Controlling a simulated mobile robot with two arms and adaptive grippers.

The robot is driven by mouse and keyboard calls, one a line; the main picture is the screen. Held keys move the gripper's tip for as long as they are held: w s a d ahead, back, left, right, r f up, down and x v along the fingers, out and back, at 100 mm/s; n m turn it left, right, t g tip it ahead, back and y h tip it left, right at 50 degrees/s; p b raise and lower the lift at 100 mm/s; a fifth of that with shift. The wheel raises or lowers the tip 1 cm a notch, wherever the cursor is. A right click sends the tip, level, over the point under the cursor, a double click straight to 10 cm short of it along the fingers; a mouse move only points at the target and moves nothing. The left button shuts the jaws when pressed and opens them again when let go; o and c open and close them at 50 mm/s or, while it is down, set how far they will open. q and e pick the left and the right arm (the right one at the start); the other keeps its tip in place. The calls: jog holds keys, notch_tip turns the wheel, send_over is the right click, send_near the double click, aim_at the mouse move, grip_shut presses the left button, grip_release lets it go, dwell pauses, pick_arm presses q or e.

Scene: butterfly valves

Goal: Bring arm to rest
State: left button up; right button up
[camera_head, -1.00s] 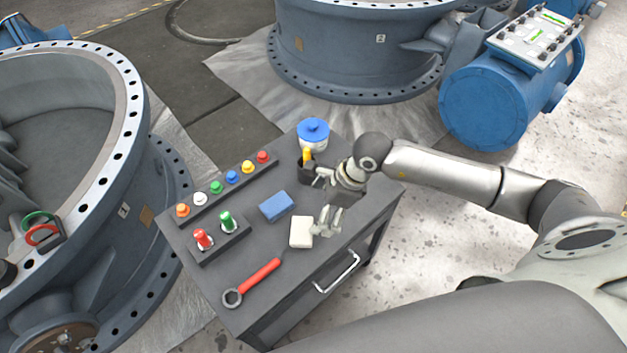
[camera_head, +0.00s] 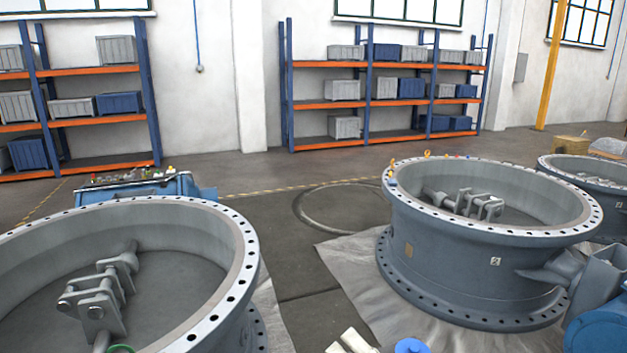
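Two pale cream finger-like pieces (camera_head: 349,342) show at the bottom edge, just left of a blue lid (camera_head: 411,346). They look like the fingertips of my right gripper, but the rest is cut off by the frame. I cannot tell whether it is open or shut, or whether it holds anything. My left gripper is out of view. The workbench top is also out of view, apart from the blue lid.
A large grey valve ring (camera_head: 450,250) stands on sheeting at right, another (camera_head: 190,290) at left. A blue machine (camera_head: 140,186) is behind the left one. Shelves (camera_head: 360,100) with bins line the back wall. Open floor (camera_head: 300,200) lies between the valves.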

jog(key=w+d+f+m+t+h, duration=0.2)
jog(key=d+f+m+t+h, duration=0.1)
jog(key=d+m+h, duration=1)
jog(key=s+d+f+m+g+h, duration=0.1)
jog(key=s+d+f+m+g, duration=0.15)
jog(key=f+m, duration=0.3)
jog(key=s+d+f+m+g+h, duration=0.2)
jog(key=s+f+m+g, duration=0.1)
jog(key=f+m, duration=0.25)
jog(key=s+a+f+m+g+y, duration=0.1)
jog(key=s+f+m+g, duration=0.1)
jog(key=s+f+g, duration=0.55)
jog(key=s+a+f+m+g+y, duration=0.15)
jog(key=s+f, duration=0.35)
jog(key=s, duration=0.5)
notch_tip(320, 180, down, 26)
jog(key=s+g, duration=0.2)
jog(key=s+d+f+g, duration=0.1)
jog(key=s+d+f, duration=0.2)
jog(key=s+f, duration=1.2)
jog(key=shift+s+d, duration=0.4)
jog(key=shift+s, duration=0.1)
